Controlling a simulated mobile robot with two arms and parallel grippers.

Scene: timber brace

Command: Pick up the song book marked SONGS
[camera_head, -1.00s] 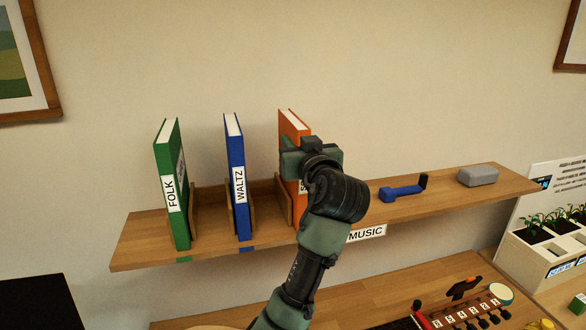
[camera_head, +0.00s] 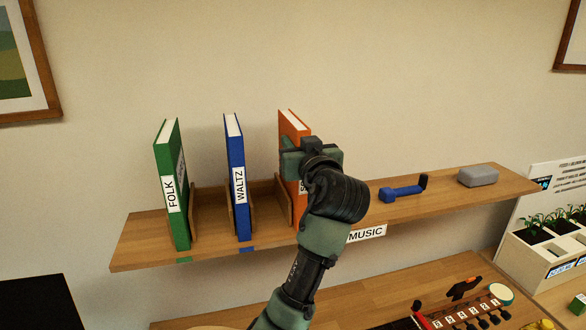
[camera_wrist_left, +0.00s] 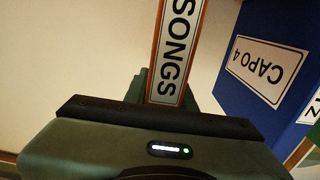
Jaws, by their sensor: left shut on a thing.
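The orange song book (camera_head: 291,123) stands upright in its slot at the right end of the row on the wall shelf. Its spine label SONGS (camera_wrist_left: 178,50) shows large in the left wrist view. My left gripper (camera_head: 304,160) is shut on the book from the front, its fingers on either side of the spine. In the head view the gripper and wrist hide most of the book's spine and its lower part. My right gripper is in neither view.
The blue WALTZ book (camera_head: 234,170) and green FOLK book (camera_head: 172,190) stand to the left on the shelf (camera_head: 140,240). A blue clamp-like tool (camera_head: 402,193) and a grey case (camera_head: 478,176) lie to the right. Wooden dividers (camera_head: 284,200) stand between the books.

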